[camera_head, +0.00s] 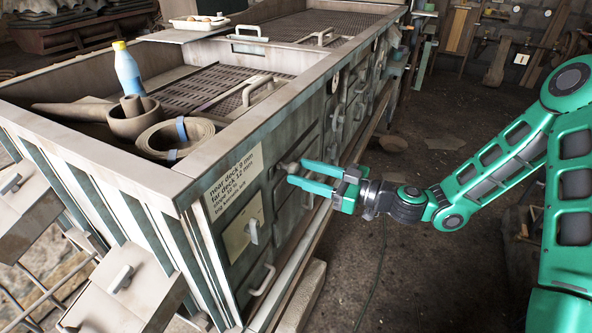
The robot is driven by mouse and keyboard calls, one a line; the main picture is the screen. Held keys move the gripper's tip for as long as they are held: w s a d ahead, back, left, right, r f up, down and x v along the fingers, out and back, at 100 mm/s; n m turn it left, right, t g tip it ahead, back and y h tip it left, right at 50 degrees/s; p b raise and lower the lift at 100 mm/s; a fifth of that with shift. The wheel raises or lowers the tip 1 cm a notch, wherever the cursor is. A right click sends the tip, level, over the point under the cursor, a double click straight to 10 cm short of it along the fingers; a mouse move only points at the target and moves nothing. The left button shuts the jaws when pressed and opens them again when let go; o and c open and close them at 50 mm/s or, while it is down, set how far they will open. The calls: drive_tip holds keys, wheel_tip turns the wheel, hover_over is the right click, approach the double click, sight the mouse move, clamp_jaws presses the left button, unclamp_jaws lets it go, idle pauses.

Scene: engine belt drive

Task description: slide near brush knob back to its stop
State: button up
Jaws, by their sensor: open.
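A small grey knob (289,166) sticks out from the long side wall of the deck machine (322,97); it looks like the near brush knob. My green gripper (297,172) is beside this wall with its two fingers apart, pointing left at the knob. The fingertips are at the knob, one on its upper right and one below it. I cannot tell whether they touch it. The knob's slot and its stop are not clear, as the fingers cover part of the wall there.
A label plate (236,183) and a lever handle (254,231) are on the wall left of my gripper. The floor (440,255) right of the machine is mostly clear.

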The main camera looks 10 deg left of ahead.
drive_tip(key=v, duration=0.7)
drive_tip(key=shift+d, duration=0.1)
drive_tip(key=s+d+f+g+h, duration=0.5)
drive_tip(key=s+f+h, duration=0.1)
drive_tip(key=f, duration=0.1)
drive_tip(key=s+d+f+m+h, duration=0.1)
drive_tip(key=s+d+m+h, duration=0.1)
drive_tip(key=d, duration=0.4)
drive_tip(key=s+d+f+m+h, duration=0.1)
drive_tip(key=s+d+h, duration=0.15)
drive_tip(key=d, duration=0.35)
drive_tip(key=s+d+r+m+h, duration=0.2)
drive_tip(key=s+d+r+m, duration=0.15)
drive_tip(key=d, duration=0.35)
drive_tip(key=s+d+r+m+h, duration=0.2)
drive_tip(key=d+r+m+h, duration=0.1)
drive_tip(key=d+m, duration=0.3)
drive_tip(key=s+d+r+m+g+h, duration=0.1)
drive_tip(key=s+d+r+m, duration=0.6)
drive_tip(key=s, duration=0.5)
drive_tip(key=shift+d+m, duration=0.45)
drive_tip(key=shift+d, duration=0.3)
